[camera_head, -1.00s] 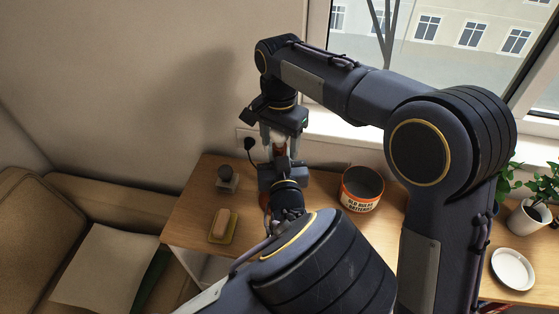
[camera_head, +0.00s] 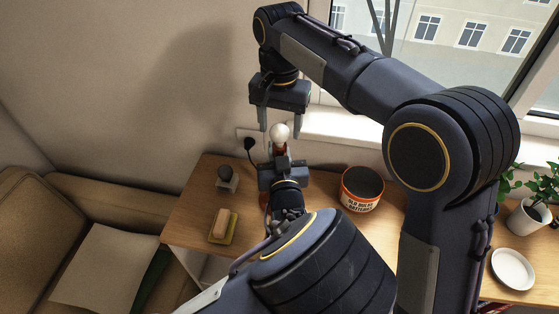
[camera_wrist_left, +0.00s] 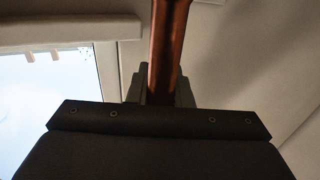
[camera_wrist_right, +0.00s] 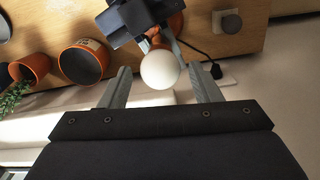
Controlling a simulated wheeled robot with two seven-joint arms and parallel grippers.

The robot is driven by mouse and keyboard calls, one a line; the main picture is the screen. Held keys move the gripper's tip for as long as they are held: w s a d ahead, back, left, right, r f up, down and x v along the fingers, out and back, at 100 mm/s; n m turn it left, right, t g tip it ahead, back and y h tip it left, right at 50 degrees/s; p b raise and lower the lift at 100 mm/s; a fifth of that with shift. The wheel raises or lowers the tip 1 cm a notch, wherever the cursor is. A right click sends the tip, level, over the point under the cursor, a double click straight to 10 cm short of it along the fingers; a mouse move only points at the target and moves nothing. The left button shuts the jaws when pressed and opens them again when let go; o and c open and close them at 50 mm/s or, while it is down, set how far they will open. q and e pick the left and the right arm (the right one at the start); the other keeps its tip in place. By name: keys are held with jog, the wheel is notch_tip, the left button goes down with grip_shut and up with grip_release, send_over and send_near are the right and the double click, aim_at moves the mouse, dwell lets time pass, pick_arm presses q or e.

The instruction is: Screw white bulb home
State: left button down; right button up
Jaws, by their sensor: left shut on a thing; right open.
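The white bulb (camera_head: 280,131) stands upright at the top of the orange lamp, just above my left gripper (camera_head: 281,163); it also shows in the right wrist view (camera_wrist_right: 160,70). I cannot tell how deep it sits in the socket. My left gripper is shut on the copper-orange lamp stem (camera_wrist_left: 167,50), and its body hides much of the lamp in the head view. My right gripper (camera_head: 281,120) is open and empty above the bulb, its fingers pointing down, one to each side and apart from it.
An orange can labelled for old bulbs and batteries (camera_head: 361,190) stands right of the lamp. A sponge on a yellow dish (camera_head: 221,224) and a dark round knob on a block (camera_head: 227,178) are left. A plug (camera_head: 249,143) is in the wall. A white plate (camera_head: 512,269) and potted plant (camera_head: 530,213) are far right.

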aim_at(280, 142)
jog(key=n, duration=0.2)
jog(key=r+n, duration=0.1)
jog(key=n, duration=0.3)
jog(key=shift+r, duration=0.35)
jog(key=n, duration=0.2)
jog(key=r+n, duration=0.1)
jog(key=n, duration=0.1)
jog(key=shift+f, duration=4)
